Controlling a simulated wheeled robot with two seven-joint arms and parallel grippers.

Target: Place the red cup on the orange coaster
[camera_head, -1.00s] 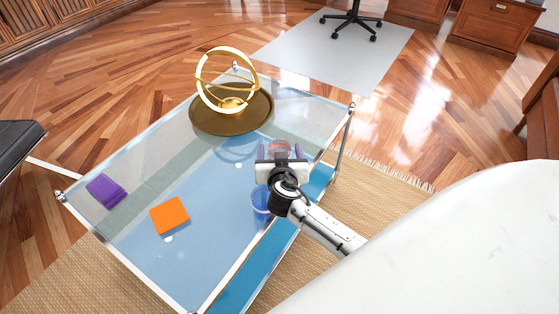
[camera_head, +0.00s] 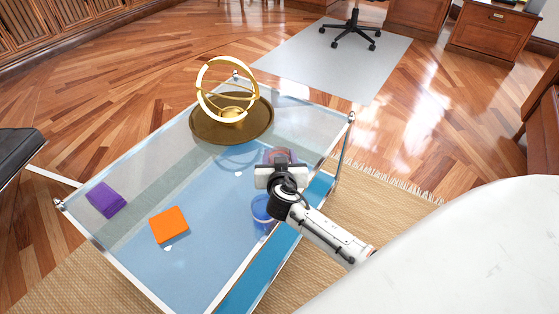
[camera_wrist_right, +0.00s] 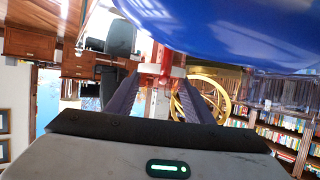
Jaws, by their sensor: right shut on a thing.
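The red cup (camera_head: 280,153) shows only in part beyond my right gripper on the glass table, and looks translucent. My right gripper (camera_head: 279,157) is shut on it, with its wrist hiding much of the cup. In the right wrist view, a red and clear piece of the cup (camera_wrist_right: 158,82) shows between the two dark fingers (camera_wrist_right: 157,100). The orange coaster (camera_head: 169,225) is a flat square lying bare on the table, to the lower left of the gripper. My left gripper is not in view.
A blue cup (camera_head: 262,209) stands just beside my right wrist; its blue side (camera_wrist_right: 245,30) fills the wrist view's upper right. A gold ring ornament (camera_head: 229,92) stands on a brown tray (camera_head: 205,128). Table between gripper and coaster is mostly clear.

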